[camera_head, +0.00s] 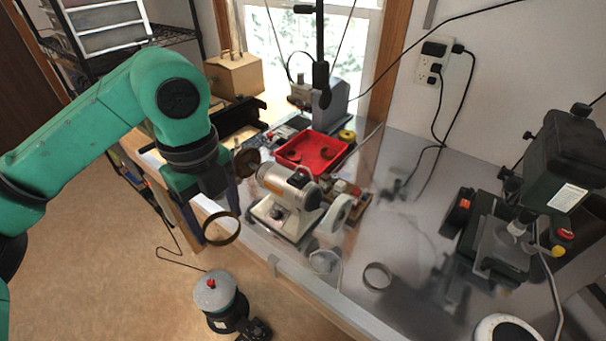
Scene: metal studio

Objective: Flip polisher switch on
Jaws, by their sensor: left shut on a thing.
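The polisher (290,197) is a cream and grey bench machine near the bench's front edge. A brown wheel (247,162) is at its left end and a pale wheel (337,213) at its right. A small dark knob or switch (277,214) shows on the front of its base; its setting is too small to tell. My left gripper (217,215) is left of the polisher, at the bench edge, shut on a brass-coloured ring (222,229). The ring is apart from the switch. My right gripper is not in view.
A red tray (312,153) lies behind the polisher. A clear cup (323,262) and another ring (377,276) are on the bench in front and right. A dark machine (565,150) stands at the right. The bench middle right is mostly clear.

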